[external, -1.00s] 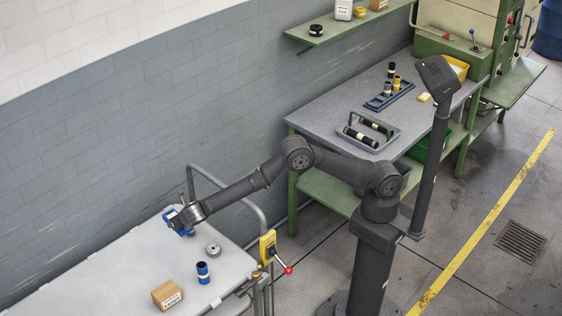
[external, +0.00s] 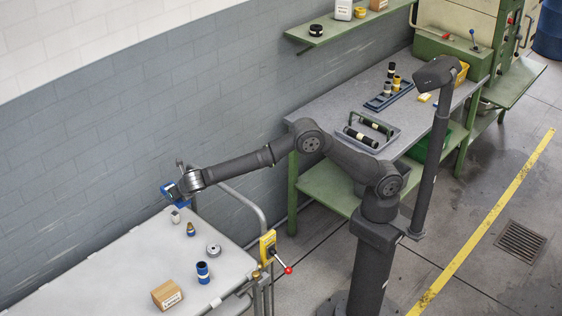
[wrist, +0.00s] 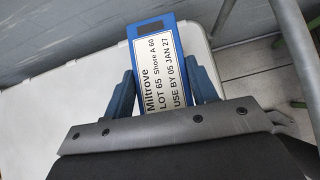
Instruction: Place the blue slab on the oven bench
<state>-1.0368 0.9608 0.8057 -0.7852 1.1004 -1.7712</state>
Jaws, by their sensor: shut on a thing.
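My gripper (external: 180,191) is shut on a blue slab (external: 170,194) and holds it above the far end of the pale table. In the wrist view, the slab (wrist: 151,30) sits between the two blue fingers of my gripper (wrist: 162,88). Its white label faces the camera and reads "Miltrove LOT 65 Shore A 60 USE BY 05 JAN 27". The grey-topped bench with green legs (external: 335,104), beside the cream and green oven-like machine (external: 462,22), stands across at the right, well away from my gripper.
The pale table (external: 130,262) holds a cardboard box, a blue-banded black cylinder, a metal disc and two small pieces. On the grey bench are a tray with black rollers (external: 392,145) and a dark rack (external: 383,102). A metal rail (external: 240,200) and a yellow control box (external: 268,246) stand between.

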